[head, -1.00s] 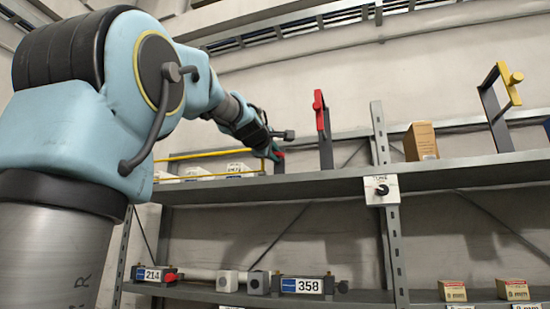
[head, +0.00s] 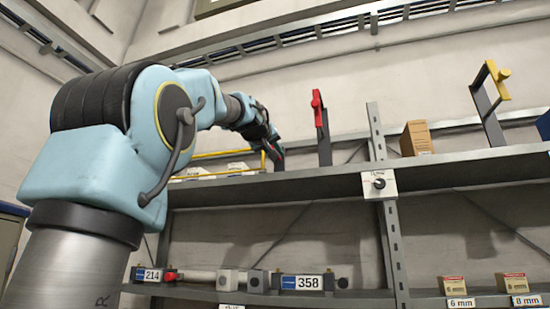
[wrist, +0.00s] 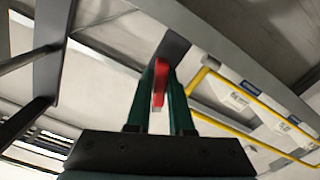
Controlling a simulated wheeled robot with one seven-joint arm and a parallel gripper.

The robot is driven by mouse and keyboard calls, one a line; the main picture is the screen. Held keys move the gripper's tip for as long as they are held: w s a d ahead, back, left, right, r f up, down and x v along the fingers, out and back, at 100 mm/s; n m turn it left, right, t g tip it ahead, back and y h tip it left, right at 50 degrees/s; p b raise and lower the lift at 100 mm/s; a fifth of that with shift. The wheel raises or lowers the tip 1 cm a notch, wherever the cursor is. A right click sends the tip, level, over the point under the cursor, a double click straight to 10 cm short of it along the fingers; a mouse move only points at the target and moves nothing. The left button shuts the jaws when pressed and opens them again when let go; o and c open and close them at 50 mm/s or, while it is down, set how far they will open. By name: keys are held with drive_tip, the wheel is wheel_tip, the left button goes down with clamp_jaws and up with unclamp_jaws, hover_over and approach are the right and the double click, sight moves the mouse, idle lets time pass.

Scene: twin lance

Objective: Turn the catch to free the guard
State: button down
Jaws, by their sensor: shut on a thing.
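The catch, a red lever (wrist: 159,84) on a dark grey upright (wrist: 174,46), shows in the wrist view between my gripper's green fingers. My gripper (wrist: 161,98) is shut on it. In the head view my gripper (head: 274,148) is at the upper shelf, at the right end of a yellow rail, and hides most of the catch. The yellow rail (head: 210,154), seemingly the guard, runs in front of white boxes. It also shows in the wrist view (wrist: 250,98), to the right of the fingers and apart from them.
A red-topped upright (head: 320,125) stands just right of my gripper on the upper shelf (head: 300,184). Farther right are a cardboard box (head: 416,138) and a yellow-topped upright (head: 488,105). A dial plate (head: 379,183) sits on the shelf edge.

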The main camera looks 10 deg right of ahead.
drive_tip(key=m+b, duration=0.1)
drive_tip(key=m, duration=0.3)
drive_tip(key=shift+f+m, duration=0.15)
drive_tip(key=shift+m, duration=0.25)
idle(0.4)
drive_tip(key=c, duration=0.8)
unclamp_jaws()
drive_tip(key=shift+c, duration=0.2)
drive_tip(key=shift+b, duration=0.3)
drive_tip(key=b+v, duration=0.4)
drive_tip(key=v, duration=0.6)
drive_tip(key=shift+s+a, duration=0.15)
drive_tip(key=shift+s, duration=0.25)
